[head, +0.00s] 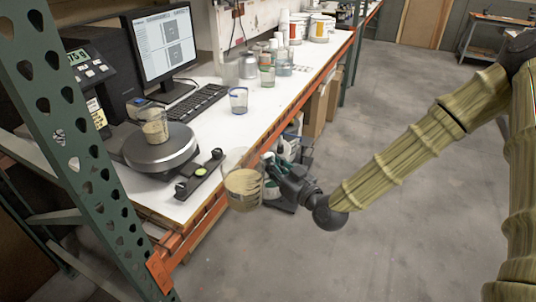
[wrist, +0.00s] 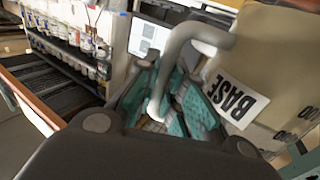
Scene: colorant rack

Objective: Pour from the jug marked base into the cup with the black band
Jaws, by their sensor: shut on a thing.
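The jug marked BASE (head: 243,187) is clear with beige liquid inside and hangs in the air just off the bench's front edge. In the wrist view its BASE label (wrist: 236,100) and pale handle (wrist: 160,85) show close up. My gripper (head: 270,165) is shut on this handle, its teal finger pads (wrist: 172,105) on both sides of it. A clear cup (head: 153,126) with beige contents stands on the round scale (head: 160,150), left of the jug; its band is too small to read surely. Another clear cup (head: 238,101) with a blue band stands farther back on the bench.
A keyboard (head: 190,108) and monitor (head: 165,45) stand behind the scale. A dark bar-shaped device (head: 198,177) lies between scale and bench edge. Several cups and tubs stand farther back. The orange bench edge (head: 225,195) runs beside the jug.

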